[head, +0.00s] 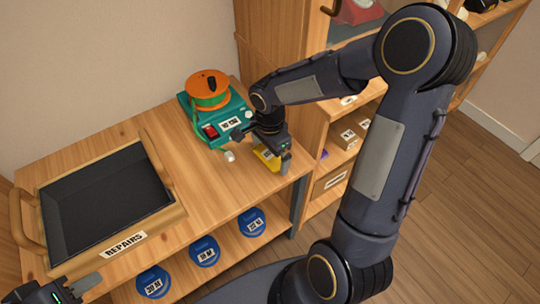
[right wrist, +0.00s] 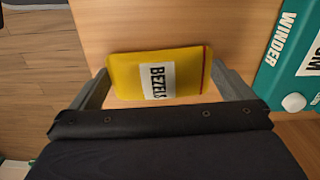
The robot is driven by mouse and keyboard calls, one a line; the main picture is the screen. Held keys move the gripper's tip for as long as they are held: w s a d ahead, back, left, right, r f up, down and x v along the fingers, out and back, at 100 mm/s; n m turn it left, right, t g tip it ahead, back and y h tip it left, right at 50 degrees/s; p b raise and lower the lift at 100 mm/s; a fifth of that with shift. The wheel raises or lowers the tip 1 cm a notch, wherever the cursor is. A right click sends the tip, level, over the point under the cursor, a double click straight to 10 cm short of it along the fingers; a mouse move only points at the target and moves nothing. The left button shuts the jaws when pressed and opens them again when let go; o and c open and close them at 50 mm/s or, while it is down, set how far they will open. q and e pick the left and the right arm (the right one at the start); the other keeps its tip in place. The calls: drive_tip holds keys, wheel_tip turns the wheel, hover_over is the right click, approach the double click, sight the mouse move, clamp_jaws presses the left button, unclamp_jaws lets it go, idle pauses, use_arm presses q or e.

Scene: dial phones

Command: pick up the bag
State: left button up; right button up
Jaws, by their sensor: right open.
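The bag is a small yellow packet labelled BEZELS (right wrist: 125,72) with a thin red stripe near one end. In the head view the bag (head: 266,160) lies on the wooden bench top near its right edge, partly hidden by my right gripper (head: 271,155). My right gripper is open. In the right wrist view its fingers stand at either end of the bag, close to it; whether they touch it I cannot tell. My left gripper (head: 68,291) is at the lower left of the head view, below the tray, away from the bag. Its jaws are not clear.
A teal winder (head: 221,120) with an orange spool (head: 208,90) stands just behind the bag. A dark-lined wooden tray labelled REPAIRS (head: 150,215) sits on the left of the bench. Several blue round containers (head: 205,252) line the shelf below. Shelving stands to the right.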

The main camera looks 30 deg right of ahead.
drive_tip(key=c, duration=0.8)
drive_tip(key=shift+r, duration=0.1)
